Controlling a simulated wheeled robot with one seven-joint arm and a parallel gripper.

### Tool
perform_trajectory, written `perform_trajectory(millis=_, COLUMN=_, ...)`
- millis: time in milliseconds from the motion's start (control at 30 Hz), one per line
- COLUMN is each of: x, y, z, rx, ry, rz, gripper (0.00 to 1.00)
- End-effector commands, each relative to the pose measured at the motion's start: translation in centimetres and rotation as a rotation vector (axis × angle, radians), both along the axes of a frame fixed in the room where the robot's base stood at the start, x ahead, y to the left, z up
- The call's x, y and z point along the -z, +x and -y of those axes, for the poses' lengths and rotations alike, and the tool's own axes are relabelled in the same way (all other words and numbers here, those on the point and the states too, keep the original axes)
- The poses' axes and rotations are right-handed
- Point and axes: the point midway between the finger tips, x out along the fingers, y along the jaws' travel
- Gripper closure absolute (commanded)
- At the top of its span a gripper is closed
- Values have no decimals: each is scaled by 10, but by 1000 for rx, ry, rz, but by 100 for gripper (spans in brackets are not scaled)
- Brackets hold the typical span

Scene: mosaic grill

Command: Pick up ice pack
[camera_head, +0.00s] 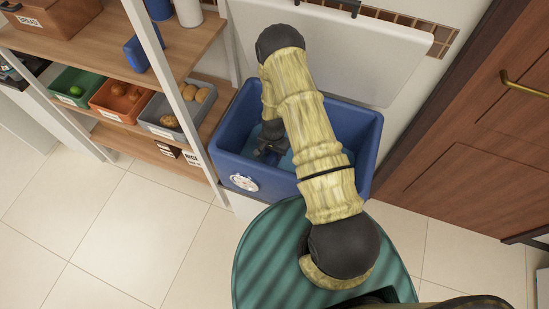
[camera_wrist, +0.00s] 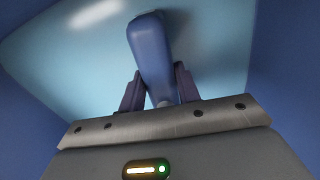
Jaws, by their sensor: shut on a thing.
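The ice pack (camera_wrist: 152,52) is a blue, rounded block in the wrist view. It stands out from between the two fingers of my gripper (camera_wrist: 159,92), which are shut on it. In the head view my gripper (camera_head: 270,150) reaches down inside the open blue cooler (camera_head: 232,168), and the ice pack cannot be made out there. My arm hides part of the cooler's inside. In the wrist view the light blue cooler floor (camera_wrist: 90,60) lies behind the ice pack. I cannot tell whether the pack touches the floor.
The white cooler lid (camera_head: 330,45) stands open behind. A wooden shelf (camera_head: 110,50) with several bins and another blue block (camera_head: 137,55) is on the left. A brown wooden door (camera_head: 480,140) is on the right. Tiled floor (camera_head: 130,235) is clear at the front left.

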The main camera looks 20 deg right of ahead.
Motion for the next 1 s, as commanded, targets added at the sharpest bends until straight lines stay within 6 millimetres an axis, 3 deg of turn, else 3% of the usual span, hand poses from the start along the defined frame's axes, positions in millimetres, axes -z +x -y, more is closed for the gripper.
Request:
perform_trajectory(millis=367, x=-11, y=1, z=0, rx=0, ry=0, rz=3, gripper=100)
perform_trajectory(millis=800, x=-81, y=1, z=0, rx=0, ry=0, rz=4, gripper=100)
perform_trajectory(millis=1000, x=-99, y=0, z=0, rx=0, ry=0, rz=1, gripper=100)
